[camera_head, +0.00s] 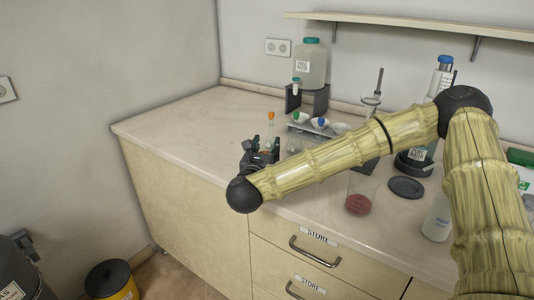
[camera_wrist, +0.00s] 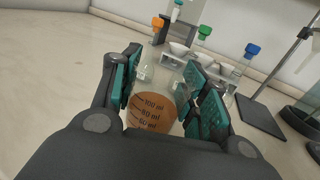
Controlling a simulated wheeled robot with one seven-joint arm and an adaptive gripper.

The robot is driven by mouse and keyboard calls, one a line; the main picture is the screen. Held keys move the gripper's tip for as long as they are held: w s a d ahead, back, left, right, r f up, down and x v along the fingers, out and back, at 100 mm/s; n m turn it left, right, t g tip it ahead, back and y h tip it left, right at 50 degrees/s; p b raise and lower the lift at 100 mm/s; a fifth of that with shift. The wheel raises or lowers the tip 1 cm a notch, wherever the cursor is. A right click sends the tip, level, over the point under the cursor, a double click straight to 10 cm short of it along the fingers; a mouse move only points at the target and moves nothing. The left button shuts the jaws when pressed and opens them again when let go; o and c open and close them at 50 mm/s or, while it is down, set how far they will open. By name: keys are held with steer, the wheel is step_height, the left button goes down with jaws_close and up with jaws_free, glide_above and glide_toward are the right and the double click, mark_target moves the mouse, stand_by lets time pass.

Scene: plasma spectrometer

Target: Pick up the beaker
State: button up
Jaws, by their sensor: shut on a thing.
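The beaker (camera_wrist: 152,108) is a clear glass with black volume marks, such as 100 ml, and an orange-brown content. In the wrist view it stands between the two green-padded fingers of my gripper (camera_wrist: 163,97), which is shut on it. In the head view my gripper (camera_head: 260,158) is over the counter near its front edge. There my gripper and arm hide most or all of the beaker. I cannot tell whether its base touches the counter.
Behind my gripper are a rack with white bowls (camera_head: 302,118) and coloured stoppers, and a large bottle (camera_head: 311,66) on a black stand. A glass with red content (camera_head: 358,203) stands to the right, beside a black disc (camera_head: 406,187). The counter's left part (camera_head: 190,130) is clear.

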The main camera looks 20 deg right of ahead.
steer(key=v, duration=0.6)
steer(key=shift+s+a+r+b, duration=0.1)
steer(key=shift+s+r+b, duration=0.1)
steer(key=shift+s+b, duration=0.15)
steer(key=shift+r+b+v, duration=0.2)
steer(key=shift+b+v, duration=0.95)
steer(key=shift+v, duration=0.85)
steer(key=shift+r+b+v, duration=0.2)
steer(key=shift+b+v, duration=0.4)
steer(key=shift+v, duration=1.1)
steer(key=shift+s, duration=0.1)
